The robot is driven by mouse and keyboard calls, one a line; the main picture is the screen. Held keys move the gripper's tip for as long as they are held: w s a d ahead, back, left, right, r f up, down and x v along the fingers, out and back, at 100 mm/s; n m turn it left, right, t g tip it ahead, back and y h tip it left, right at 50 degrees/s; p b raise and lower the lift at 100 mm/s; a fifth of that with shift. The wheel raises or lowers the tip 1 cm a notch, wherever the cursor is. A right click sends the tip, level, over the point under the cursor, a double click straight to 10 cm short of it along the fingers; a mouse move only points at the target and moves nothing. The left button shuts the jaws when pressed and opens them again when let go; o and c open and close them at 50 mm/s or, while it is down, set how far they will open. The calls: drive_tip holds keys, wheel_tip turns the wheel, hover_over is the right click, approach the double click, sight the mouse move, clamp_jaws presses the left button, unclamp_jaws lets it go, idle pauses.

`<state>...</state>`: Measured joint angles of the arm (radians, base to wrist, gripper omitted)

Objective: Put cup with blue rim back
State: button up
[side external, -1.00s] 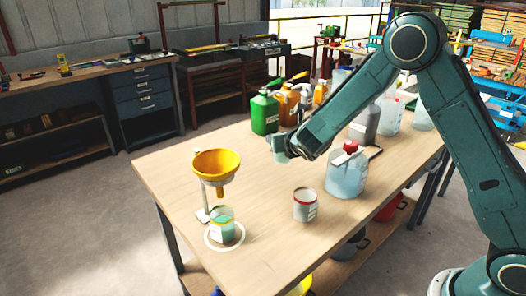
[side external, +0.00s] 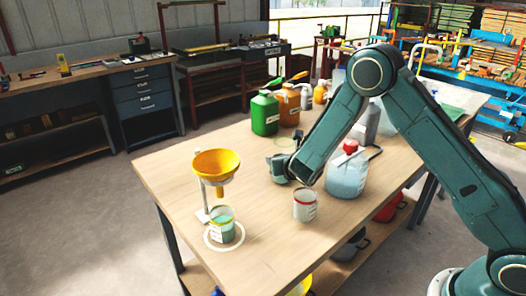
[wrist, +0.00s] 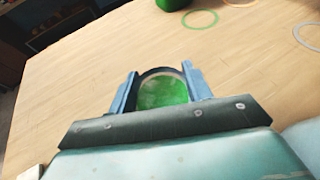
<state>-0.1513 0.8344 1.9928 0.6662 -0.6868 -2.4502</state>
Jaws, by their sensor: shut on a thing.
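My gripper (wrist: 162,90) is shut on a cup (wrist: 162,93), which has green contents; its rim looks dark bluish from above, but its colour is hard to make out. In the side view my gripper (side external: 278,169) holds this cup low over the middle of the table, and the arm largely hides it. Whether its base touches the table cannot be told. A cup with a yellow-green rim (side external: 222,222) stands under the yellow funnel (side external: 217,164), inside a white ring (side external: 211,244). A cup with a red rim (side external: 305,206) stands to the right of the funnel.
A green jug (side external: 265,115) and an orange jug (side external: 288,106) stand behind my gripper. A clear red-capped jug (side external: 346,176) is close on its right. A green ring (wrist: 201,19) and a pale ring (wrist: 308,36) mark the table.

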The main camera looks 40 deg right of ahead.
drive_tip(key=shift+f, duration=0.2)
drive_tip(key=shift+f, duration=0.15)
drive_tip(key=o, duration=1.1)
drive_tip(key=shift+s+a+r, duration=0.25)
drive_tip(key=shift+s+r, duration=0.05)
drive_tip(key=shift+s, duration=0.1)
drive_tip(key=v, duration=1.1)
